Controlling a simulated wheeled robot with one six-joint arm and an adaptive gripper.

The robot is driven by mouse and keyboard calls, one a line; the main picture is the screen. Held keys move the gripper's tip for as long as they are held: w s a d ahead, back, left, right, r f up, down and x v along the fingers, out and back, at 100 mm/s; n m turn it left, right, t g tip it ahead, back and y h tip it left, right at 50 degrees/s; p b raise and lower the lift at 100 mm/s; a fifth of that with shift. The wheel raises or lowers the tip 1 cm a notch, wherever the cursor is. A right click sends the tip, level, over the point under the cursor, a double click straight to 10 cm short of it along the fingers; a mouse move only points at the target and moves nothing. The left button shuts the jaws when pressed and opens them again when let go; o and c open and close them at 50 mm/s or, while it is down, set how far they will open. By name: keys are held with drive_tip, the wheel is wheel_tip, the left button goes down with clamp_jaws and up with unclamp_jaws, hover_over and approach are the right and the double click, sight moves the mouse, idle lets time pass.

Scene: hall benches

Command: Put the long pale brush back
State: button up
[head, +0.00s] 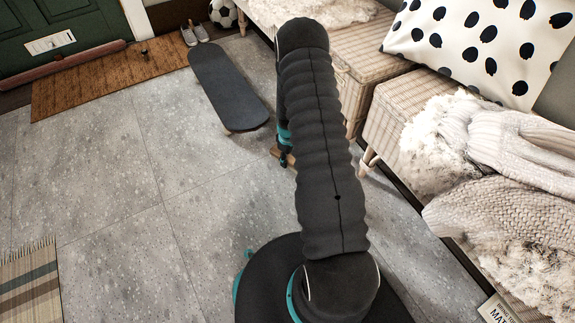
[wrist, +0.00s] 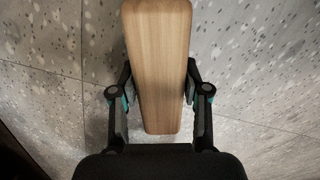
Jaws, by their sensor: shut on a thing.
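The long pale brush (wrist: 158,45) fills the middle of the wrist view, its smooth wooden back toward the camera and its bristles out of sight. My gripper (wrist: 159,82) is shut on it, one finger on each long side.
A dark skateboard (head: 228,88) lies on the floor left of my gripper. Wicker benches (head: 392,105) with cushions and knitwear line the right. A doormat (head: 105,78), shoes (head: 195,33) and a football (head: 223,12) are at the back. The floor at left is mostly clear.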

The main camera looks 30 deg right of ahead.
drive_tip(key=shift+w+a+f, duration=0.15)
drive_tip(key=shift+f+b, duration=0.35)
drive_tip(key=shift+f, duration=1.65)
drive_tip(key=shift+f, duration=0.2)
drive_tip(key=o, duration=1.2)
drive_tip(key=shift+r, duration=0.1)
